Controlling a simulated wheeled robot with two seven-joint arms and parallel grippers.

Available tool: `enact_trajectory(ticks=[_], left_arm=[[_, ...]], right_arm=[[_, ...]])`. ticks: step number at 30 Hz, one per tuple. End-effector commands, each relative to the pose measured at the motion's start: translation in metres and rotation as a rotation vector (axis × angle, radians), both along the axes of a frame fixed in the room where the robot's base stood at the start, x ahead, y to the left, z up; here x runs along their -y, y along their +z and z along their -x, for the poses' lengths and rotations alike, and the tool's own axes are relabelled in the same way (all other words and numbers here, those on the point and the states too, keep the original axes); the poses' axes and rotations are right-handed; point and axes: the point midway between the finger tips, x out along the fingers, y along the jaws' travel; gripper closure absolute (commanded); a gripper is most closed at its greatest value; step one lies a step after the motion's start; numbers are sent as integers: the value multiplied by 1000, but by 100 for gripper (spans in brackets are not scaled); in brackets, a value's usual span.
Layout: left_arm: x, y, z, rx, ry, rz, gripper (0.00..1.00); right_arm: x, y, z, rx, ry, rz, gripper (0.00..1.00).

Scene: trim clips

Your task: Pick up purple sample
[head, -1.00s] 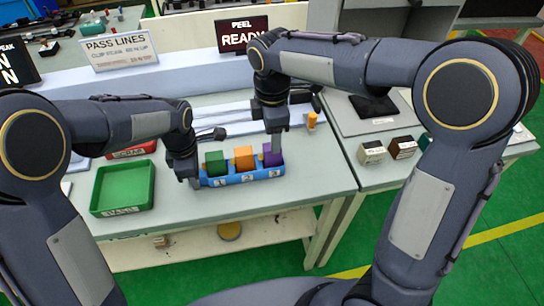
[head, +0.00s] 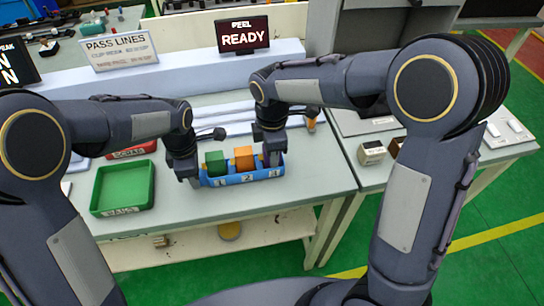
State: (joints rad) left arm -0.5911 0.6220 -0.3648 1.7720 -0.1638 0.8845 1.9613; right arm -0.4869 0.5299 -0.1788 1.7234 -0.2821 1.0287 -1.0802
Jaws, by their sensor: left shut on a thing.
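A blue tray (head: 246,178) with slots numbered 1, 2 and 3 stands on the bench. A green block (head: 215,163) sits in slot 1 and an orange block (head: 243,158) in slot 2. The purple sample (head: 265,160) is in slot 3, mostly hidden by my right gripper. My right gripper (head: 273,160) points down at slot 3, its fingers at the sample. Whether they are closed on it cannot be told. My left gripper (head: 196,182) is low at the tray's left end, shut on that end of the tray.
A green tray (head: 124,188) stands on the left of the bench, with a red bin (head: 132,149) behind it. A READY screen (head: 243,35) and a PASS LINES sign (head: 119,50) stand at the back. A pale block (head: 372,152) is on the right bench.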

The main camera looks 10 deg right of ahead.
Motion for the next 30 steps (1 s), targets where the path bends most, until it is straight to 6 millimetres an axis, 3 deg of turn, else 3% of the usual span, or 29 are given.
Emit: enact_trajectory(ticks=[1,6,14,30], left_arm=[[0,0,0,0,0,0,96],[0,0,0,0,0,0,96],[0,0,0,0,0,0,96],[0,0,0,0,0,0,96]], right_arm=[[0,0,0,0,0,0,73],[0,0,0,0,0,0,95],[0,3,0,2,0,-1,95],[0,93,-1,3,0,-2,95]])
